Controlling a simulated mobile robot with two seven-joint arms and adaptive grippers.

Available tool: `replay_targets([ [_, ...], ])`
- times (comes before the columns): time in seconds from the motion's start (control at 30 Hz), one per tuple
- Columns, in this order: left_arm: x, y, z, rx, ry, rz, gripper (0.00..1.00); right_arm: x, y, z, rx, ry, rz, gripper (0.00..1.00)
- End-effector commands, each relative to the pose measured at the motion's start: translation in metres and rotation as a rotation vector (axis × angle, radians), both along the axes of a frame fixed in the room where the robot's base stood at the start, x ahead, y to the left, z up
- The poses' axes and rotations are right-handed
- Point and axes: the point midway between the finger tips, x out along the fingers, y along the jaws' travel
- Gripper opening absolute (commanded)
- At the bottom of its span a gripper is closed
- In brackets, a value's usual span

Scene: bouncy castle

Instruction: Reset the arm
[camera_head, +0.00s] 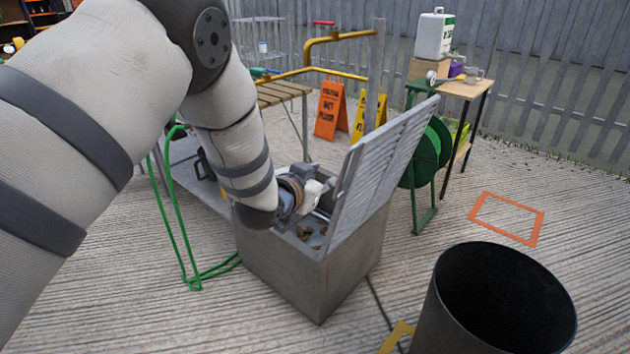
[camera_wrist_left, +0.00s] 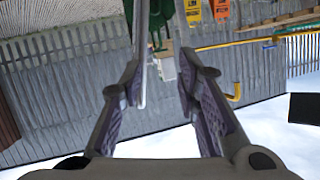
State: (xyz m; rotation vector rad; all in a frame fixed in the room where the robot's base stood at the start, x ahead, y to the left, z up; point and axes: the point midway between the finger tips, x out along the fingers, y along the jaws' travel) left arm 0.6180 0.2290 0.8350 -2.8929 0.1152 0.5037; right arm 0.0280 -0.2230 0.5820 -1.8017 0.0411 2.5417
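My left arm (camera_head: 235,150) reaches in from the left, over a grey box (camera_head: 310,275) whose slatted lid (camera_head: 385,160) stands raised and tilted. My left gripper (camera_head: 322,192) is at the box's opening, beside the lid's inner face, and is partly hidden by my wrist. In the left wrist view my left gripper (camera_wrist_left: 160,78) has its two fingers apart. A thin grey edge, perhaps the lid's, shows near its left finger; I cannot tell whether they touch. Small brown things (camera_head: 303,232) lie inside the box. My right gripper is not in view.
A black bin (camera_head: 440,310) stands at front right. A green hose reel (camera_head: 428,155) and a small table (camera_head: 465,88) with a white canister (camera_head: 433,36) stand behind the lid. A green tube frame (camera_head: 188,255) is left of the box. Floor around the orange outline (camera_head: 537,232) is clear.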

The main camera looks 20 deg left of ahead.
Motion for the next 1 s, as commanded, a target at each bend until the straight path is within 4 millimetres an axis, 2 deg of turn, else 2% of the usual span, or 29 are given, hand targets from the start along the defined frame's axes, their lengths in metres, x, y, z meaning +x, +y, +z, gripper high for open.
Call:
replay_targets([
  [0.1,-0.02,0.001,0.007,0.0,0.002,-0.001,0.3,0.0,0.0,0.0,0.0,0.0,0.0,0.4],
  [0.2,-0.028,0.001,0.009,0.0,0.002,-0.001,0.3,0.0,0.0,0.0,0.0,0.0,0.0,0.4],
  [0.67,-0.031,0.001,0.008,-0.001,0.005,-0.001,0.3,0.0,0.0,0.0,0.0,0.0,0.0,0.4],
  [0.77,-0.049,0.002,-0.018,-0.01,0.079,0.011,0.3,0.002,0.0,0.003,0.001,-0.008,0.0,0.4],
  [0.83,-0.081,0.003,-0.059,-0.025,0.199,0.029,0.3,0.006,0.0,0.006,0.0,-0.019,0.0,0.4],
  [0.87,-0.1,0.003,-0.079,-0.034,0.265,0.039,0.3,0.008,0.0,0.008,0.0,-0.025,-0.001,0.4],
  [0.9,-0.13,0.003,-0.107,-0.044,0.356,0.054,0.3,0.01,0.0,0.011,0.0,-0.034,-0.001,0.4],
  [0.97,-0.178,0.004,-0.144,-0.059,0.497,0.08,0.3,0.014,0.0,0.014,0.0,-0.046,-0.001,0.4],
  [1.0,-0.212,0.004,-0.165,-0.067,0.591,0.097,0.3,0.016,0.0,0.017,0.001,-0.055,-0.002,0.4],
])
